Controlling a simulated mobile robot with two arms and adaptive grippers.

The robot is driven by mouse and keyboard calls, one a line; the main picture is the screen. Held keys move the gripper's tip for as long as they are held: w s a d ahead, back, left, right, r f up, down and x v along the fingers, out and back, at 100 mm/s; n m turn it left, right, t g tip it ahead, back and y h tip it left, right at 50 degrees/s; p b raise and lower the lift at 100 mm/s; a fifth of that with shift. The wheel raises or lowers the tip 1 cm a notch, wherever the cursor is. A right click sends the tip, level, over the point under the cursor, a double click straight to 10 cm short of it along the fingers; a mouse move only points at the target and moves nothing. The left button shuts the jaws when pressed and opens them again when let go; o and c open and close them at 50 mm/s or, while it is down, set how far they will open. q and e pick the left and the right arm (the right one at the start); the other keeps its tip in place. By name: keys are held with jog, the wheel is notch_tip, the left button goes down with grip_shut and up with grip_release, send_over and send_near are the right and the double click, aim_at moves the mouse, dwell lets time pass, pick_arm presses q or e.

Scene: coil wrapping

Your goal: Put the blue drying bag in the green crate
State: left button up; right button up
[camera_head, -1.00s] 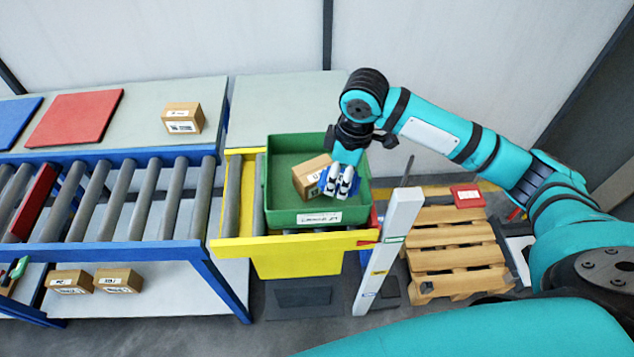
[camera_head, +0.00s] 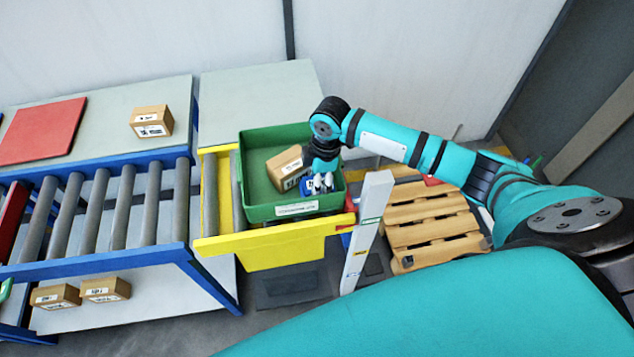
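The green crate (camera_head: 273,214) stands on the yellow-framed end of the conveyor, its open top facing up. My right gripper (camera_head: 321,184) reaches down into the right side of the crate with its fingertips low inside. The blue drying bag (camera_head: 308,187) shows as a small blue patch at the fingertips, inside the crate's rim. The fingers and arm hide most of it. I cannot tell whether the fingers grip it or only touch it. My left gripper is not in view.
A cardboard box (camera_head: 286,167) lies in the crate beside the gripper. A white post (camera_head: 366,232) stands close in front, right of the crate. A wooden pallet (camera_head: 432,222) lies behind the post. A roller conveyor (camera_head: 120,215) runs left.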

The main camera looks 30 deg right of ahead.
aim_at(323, 183)
jog(key=shift+f, duration=0.7)
jog(key=shift+f, duration=0.1)
jog(key=o, duration=0.9)
notch_tip(323, 183, up, 12)
jog(key=d, duration=0.1)
jog(key=shift+s+d, duration=0.2)
